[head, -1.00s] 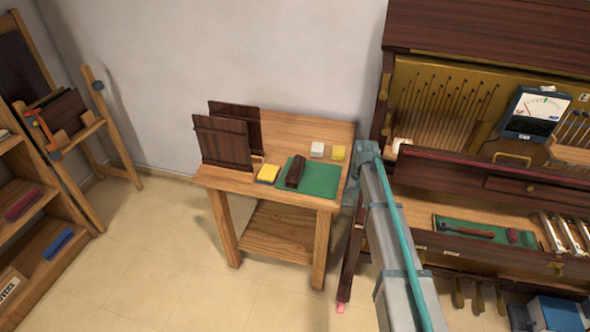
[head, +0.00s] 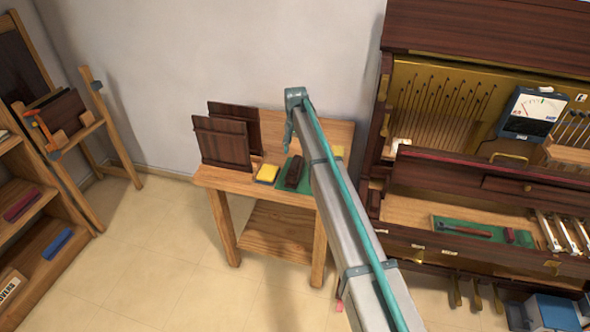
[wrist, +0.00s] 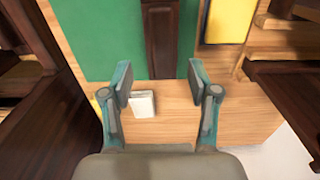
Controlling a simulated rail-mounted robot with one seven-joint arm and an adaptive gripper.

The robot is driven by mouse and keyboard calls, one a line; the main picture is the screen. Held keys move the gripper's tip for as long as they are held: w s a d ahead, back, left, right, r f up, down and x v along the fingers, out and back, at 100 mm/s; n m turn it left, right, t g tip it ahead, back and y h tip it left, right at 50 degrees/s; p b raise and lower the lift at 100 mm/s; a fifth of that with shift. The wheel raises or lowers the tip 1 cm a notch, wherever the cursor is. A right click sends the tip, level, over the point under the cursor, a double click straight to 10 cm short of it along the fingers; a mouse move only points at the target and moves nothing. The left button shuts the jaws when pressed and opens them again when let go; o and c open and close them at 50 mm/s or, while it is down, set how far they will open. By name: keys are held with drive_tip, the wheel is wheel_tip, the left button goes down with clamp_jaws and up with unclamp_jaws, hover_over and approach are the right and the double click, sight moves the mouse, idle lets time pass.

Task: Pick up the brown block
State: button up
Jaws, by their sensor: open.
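The dark brown block (head: 293,172) lies on a green mat (head: 308,177) on a small wooden table (head: 273,241). In the wrist view the brown block (wrist: 160,38) lies ahead of the fingertips, between the lines of the two fingers, with its near end visible and its far end cut off by the frame. My gripper (wrist: 158,80) is open and empty above the table, apart from the block. In the head view my gripper (head: 288,138) shows only partly, just behind and above the block.
A yellow block (head: 267,173) lies left of the brown block, and dark panels (head: 222,146) stand further left. A white block (wrist: 143,103) lies below the fingers in the wrist view. The piano (head: 440,155) stands right of the table.

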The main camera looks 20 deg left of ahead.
sight(295, 162)
drive_tip(key=shift+a+f+p, duration=0.1)
drive_tip(key=shift+f+p, duration=1.2)
drive_tip(key=shift+f, duration=1.9)
clamp_jaws()
